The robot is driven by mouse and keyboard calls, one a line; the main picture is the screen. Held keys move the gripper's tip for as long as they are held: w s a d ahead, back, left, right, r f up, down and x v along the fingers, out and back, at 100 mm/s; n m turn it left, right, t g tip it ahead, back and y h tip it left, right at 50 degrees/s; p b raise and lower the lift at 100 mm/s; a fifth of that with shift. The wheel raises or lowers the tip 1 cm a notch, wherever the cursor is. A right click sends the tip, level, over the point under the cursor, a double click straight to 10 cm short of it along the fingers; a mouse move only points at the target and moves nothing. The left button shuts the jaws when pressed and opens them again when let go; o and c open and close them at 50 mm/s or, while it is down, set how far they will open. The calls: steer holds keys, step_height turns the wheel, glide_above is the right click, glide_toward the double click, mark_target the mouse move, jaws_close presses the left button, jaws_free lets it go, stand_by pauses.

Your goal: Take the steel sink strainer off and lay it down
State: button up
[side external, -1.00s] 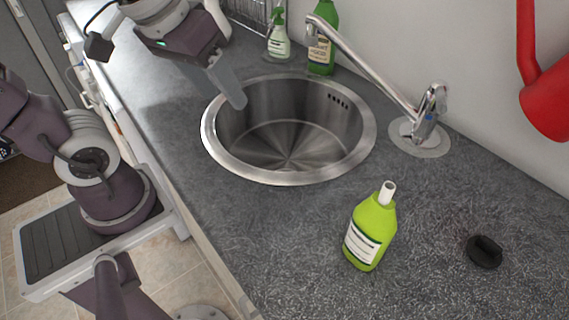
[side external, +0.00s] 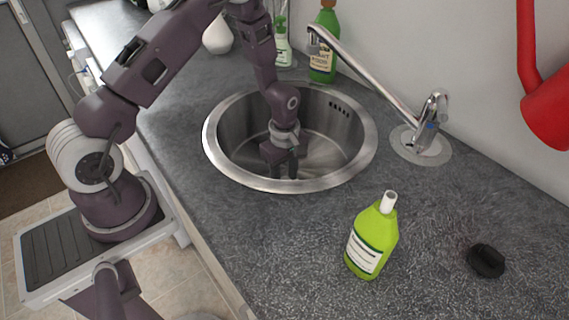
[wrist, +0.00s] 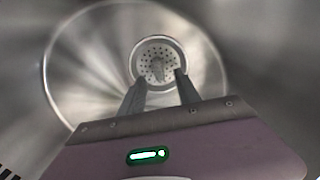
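The steel sink strainer (wrist: 147,55) shows in the wrist view as a round disc with small holes and a central knob, seated at the bottom of the steel sink (side external: 222,138). My gripper (side external: 284,172) reaches down into the sink in the side view, where it hides the strainer. In the wrist view my gripper (wrist: 160,82) has its two fingers apart with nothing between them. The fingertips appear just in front of the strainer's near edge in the picture. I cannot tell the exact distance to the knob.
A tap (side external: 375,80) arches over the back of the sink. A dark green bottle (side external: 323,50) and a spray bottle (side external: 283,45) stand behind. The front counter has free room.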

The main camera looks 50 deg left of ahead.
steer(key=shift+f, duration=0.5)
jaws_close()
